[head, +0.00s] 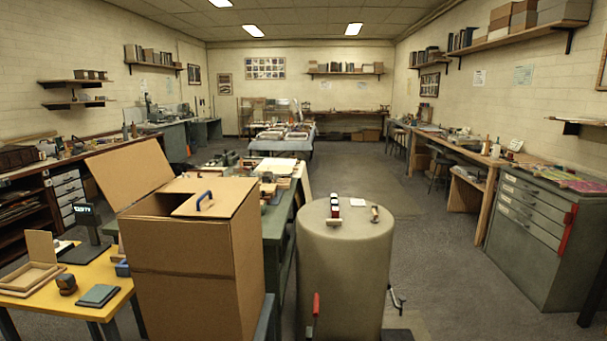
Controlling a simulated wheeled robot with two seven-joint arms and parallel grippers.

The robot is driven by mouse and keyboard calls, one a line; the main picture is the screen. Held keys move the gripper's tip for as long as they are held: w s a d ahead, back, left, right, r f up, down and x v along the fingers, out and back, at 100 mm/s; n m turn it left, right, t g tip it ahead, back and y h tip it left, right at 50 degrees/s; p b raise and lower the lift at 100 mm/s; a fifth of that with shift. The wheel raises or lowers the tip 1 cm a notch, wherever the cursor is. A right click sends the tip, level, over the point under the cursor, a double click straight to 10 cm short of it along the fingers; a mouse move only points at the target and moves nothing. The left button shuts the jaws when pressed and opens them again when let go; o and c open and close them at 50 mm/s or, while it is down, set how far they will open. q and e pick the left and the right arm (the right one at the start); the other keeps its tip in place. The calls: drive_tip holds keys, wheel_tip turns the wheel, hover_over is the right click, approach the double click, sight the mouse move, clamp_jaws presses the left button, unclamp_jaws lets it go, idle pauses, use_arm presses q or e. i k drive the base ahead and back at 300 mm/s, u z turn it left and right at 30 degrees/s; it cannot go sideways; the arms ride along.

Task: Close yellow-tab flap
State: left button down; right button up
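A tall brown cardboard box (196,290) stands in the front left, with its top partly open. One large flap (130,173) sticks up and out at its left side. A dark gap shows in the box's top between these flaps. I see no yellow tab on any flap; it may be on a side turned away. Neither of my grippers is in view.
A grey drum (345,265) with small objects on top stands right of the box. A yellow table (95,300) with frames and blocks is at its left. A green bench (275,225) stands behind it. Open floor (440,260) lies to the right, before a grey drawer cabinet (530,235).

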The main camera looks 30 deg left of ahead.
sight(124, 176)
drive_tip(key=z, duration=2.35)
drive_tip(key=k, duration=2.65)
drive_tip(key=u, duration=1.85)
drive_tip(key=k, duration=0.55)
drive_tip(key=u, duration=0.9)
